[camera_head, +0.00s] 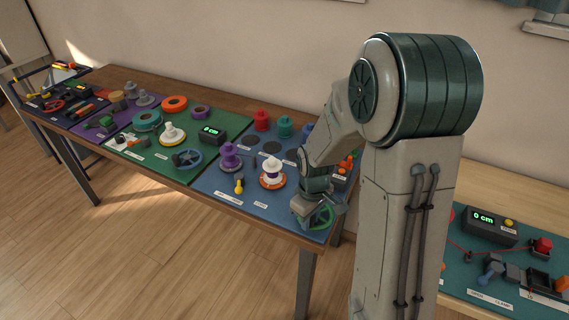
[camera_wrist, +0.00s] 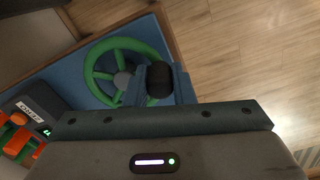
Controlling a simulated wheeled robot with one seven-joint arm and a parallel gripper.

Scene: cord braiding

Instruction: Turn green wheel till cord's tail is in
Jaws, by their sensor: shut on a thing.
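The green wheel (camera_wrist: 98,66) lies on the blue mat near the table's corner, with spokes and a grey hub. In the head view the green wheel (camera_head: 324,217) shows only in part, behind my gripper. My gripper (camera_wrist: 159,82) is shut on a black knob (camera_wrist: 159,79) at the wheel's edge. In the head view my gripper (camera_head: 308,208) is low over the wheel. A white spool on an orange-edged base (camera_head: 272,172) stands left of my gripper. I cannot make out the cord or its tail.
Purple (camera_head: 230,157), red (camera_head: 262,120) and teal (camera_head: 285,127) spools stand on the blue mat. A dark box with orange parts (camera_wrist: 22,130) sits beside the wheel. The table edge is close to my gripper. Another bench with a "0 cm" display (camera_head: 484,218) stands at the right.

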